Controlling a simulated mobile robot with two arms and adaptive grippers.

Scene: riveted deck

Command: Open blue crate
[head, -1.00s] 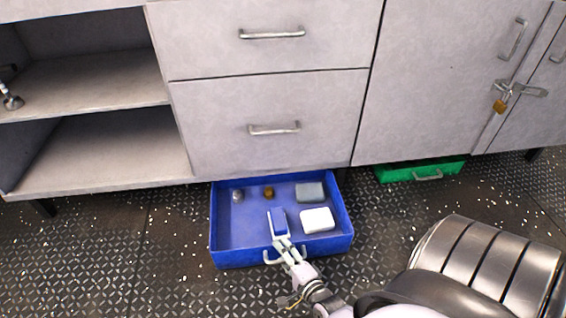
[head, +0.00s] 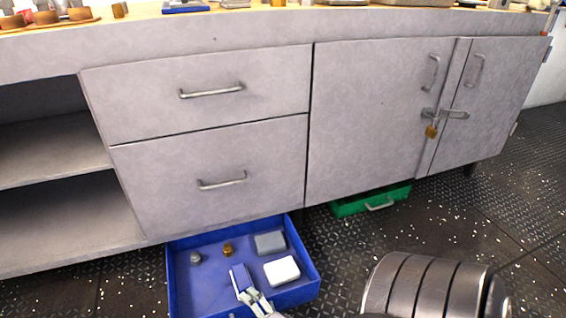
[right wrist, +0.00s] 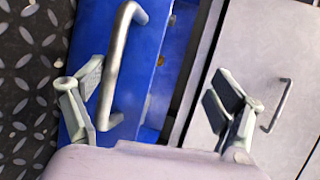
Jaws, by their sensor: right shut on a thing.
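The blue crate (head: 183,296) stands pulled out on the floor under the grey drawers, its open top showing. Its front edge is partly cut off in the head view. My right gripper (head: 246,283) is at its front, with a fingertip over the inside. In the right wrist view the crate's metal handle (right wrist: 118,65) lies between the spread fingers of my right gripper (right wrist: 155,104). The gripper is shut on the crate at its front; the exact contact is hard to see. My left gripper is out of view.
The crate holds a white block (head: 281,270), a grey block (head: 270,243) and small metal and brown pieces. A green crate (head: 350,207) sits under the cabinet to the right. A padlock (head: 431,131) hangs on the cabinet doors. Dark deck is clear right of the blue crate.

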